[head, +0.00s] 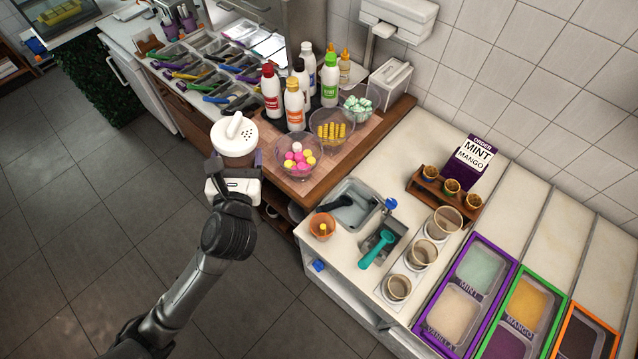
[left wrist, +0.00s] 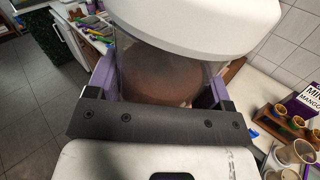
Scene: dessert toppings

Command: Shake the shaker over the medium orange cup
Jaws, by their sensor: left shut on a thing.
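The shaker (head: 235,138) has a white lid with a handle and small holes, and a clear body. My left gripper (head: 236,166) is shut on it and holds it roughly upright by the left end of the wooden board. In the left wrist view the shaker's clear body (left wrist: 165,75) with brown content sits between purple fingers. An orange cup (head: 321,226) stands on the white counter, lower right of the shaker and well apart from it. A small orange-brown thing shows inside it. My right gripper is not in view.
Bowls of colored balls (head: 298,160) and yellow pieces (head: 332,127) stand on the wooden board (head: 330,175) with several bottles (head: 294,104). A sink (head: 347,205), a teal scoop (head: 376,248), beige cups (head: 423,253) and ice cream tubs (head: 455,310) lie to the right. Open floor is at left.

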